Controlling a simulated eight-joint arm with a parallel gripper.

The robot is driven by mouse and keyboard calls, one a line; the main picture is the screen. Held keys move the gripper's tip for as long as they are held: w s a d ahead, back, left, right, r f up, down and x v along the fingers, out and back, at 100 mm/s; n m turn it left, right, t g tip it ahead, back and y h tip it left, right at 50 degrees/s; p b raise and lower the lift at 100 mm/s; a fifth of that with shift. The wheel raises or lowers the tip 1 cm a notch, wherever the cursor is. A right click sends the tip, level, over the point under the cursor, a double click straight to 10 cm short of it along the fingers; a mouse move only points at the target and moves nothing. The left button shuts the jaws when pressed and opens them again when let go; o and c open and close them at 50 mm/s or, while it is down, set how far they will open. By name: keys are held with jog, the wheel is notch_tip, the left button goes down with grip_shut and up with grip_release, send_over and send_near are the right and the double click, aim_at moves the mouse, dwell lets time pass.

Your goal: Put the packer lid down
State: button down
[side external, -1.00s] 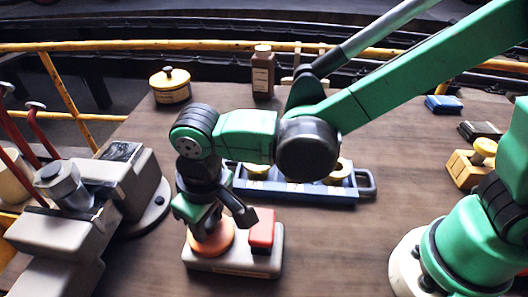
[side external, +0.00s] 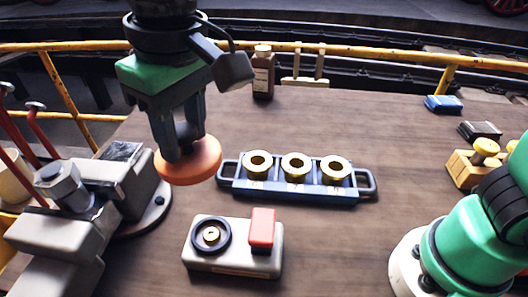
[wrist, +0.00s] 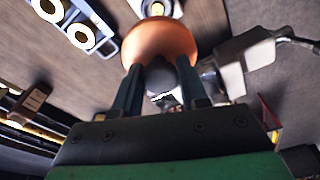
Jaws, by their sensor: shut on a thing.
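The orange round packer lid (side external: 203,166) hangs in the air, slightly tilted, above the left part of the table. My gripper (side external: 183,146) is shut on the lid's dark knob from above. In the wrist view the lid (wrist: 160,36) shows beyond my fingers (wrist: 160,85), with the dark knob between them. Below and to the right of the lid in the side view stands the grey packer (side external: 245,262). Its round dark-rimmed opening (side external: 210,236) is uncovered, with a brass-coloured piece at its centre. A red block (side external: 262,228) sits on its right side.
A blue tray (side external: 300,190) with three brass rings lies right of the lid. A grey machine (side external: 110,190) with red levers stands left. A brown bottle (side external: 263,75) stands at the back. A wooden block (side external: 468,172) lies right. The table's middle right is clear.

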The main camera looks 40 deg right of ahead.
aim_at(179, 125)
notch_tip(179, 125, up, 3)
jog(key=shift+r, duration=0.15)
jog(key=shift+w, duration=0.3)
jog(key=w+d+f, duration=0.3)
jog(key=w+f, duration=0.4)
jog(key=w, duration=0.2)
jog(key=w+d+f, duration=0.2)
jog(key=w+f, duration=0.5)
jog(key=w, duration=0.1)
jog(key=f, duration=0.6)
jog(key=w+d+f, duration=0.1)
jog(key=f, duration=0.2)
jog(key=shift+f, duration=0.25)
jog(key=shift+c, duration=2.4)
grip_release()
jog(key=shift+f, duration=0.15)
